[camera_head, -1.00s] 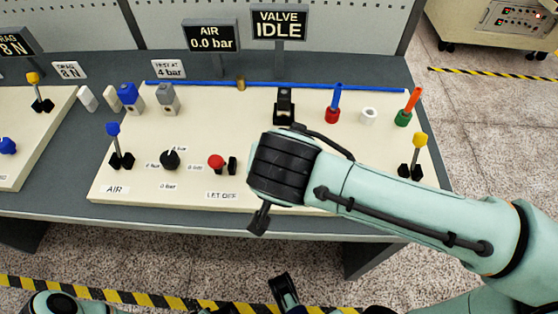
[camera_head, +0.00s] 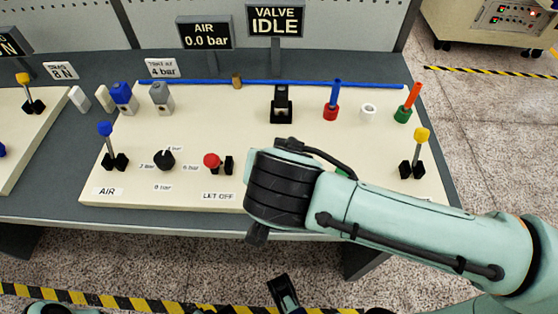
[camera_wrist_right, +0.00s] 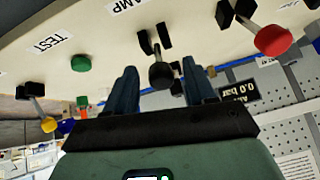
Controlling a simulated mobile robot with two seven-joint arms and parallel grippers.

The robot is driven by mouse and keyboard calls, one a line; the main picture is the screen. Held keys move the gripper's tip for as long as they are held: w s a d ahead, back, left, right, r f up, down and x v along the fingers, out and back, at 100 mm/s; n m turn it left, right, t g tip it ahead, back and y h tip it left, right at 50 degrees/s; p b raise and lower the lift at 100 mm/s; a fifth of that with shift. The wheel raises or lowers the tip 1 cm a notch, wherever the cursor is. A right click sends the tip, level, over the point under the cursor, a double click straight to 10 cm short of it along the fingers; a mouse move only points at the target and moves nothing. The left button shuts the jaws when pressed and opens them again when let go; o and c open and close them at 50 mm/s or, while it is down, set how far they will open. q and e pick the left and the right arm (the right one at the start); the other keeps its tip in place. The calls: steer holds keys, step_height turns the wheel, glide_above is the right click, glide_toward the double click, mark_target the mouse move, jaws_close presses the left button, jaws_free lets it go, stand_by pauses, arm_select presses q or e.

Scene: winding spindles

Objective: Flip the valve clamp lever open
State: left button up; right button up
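In the right wrist view a lever with a black ball knob (camera_wrist_right: 161,75) stands between two black bracket blocks, beside a label whose visible end reads "AMP". My right gripper (camera_wrist_right: 160,88) is open, with one dark blue finger on each side of the knob and gaps showing between. The knob appears in line with the fingers; I cannot tell how deep it sits. In the head view my right wrist covers the lever and its label, and the right fingers do not show.
A black upright fixture (camera_head: 282,105) stands behind my right wrist. The valve sign (camera_head: 276,20) reads IDLE.

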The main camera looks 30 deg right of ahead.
arm_select(q)
steer(key=s+d+r+g+p, duration=0.2)
steer(key=s+r+p, duration=0.1)
steer(key=s+r, duration=0.1)
steer(key=shift+s+d+r+h+p, duration=0.2)
steer(key=shift+s+d+h+p, duration=0.15)
steer(key=shift+s, duration=0.45)
arm_select(e)
steer(key=v, duration=1.3)
steer(key=shift+r, duration=0.15)
steer(key=shift+s, duration=0.15)
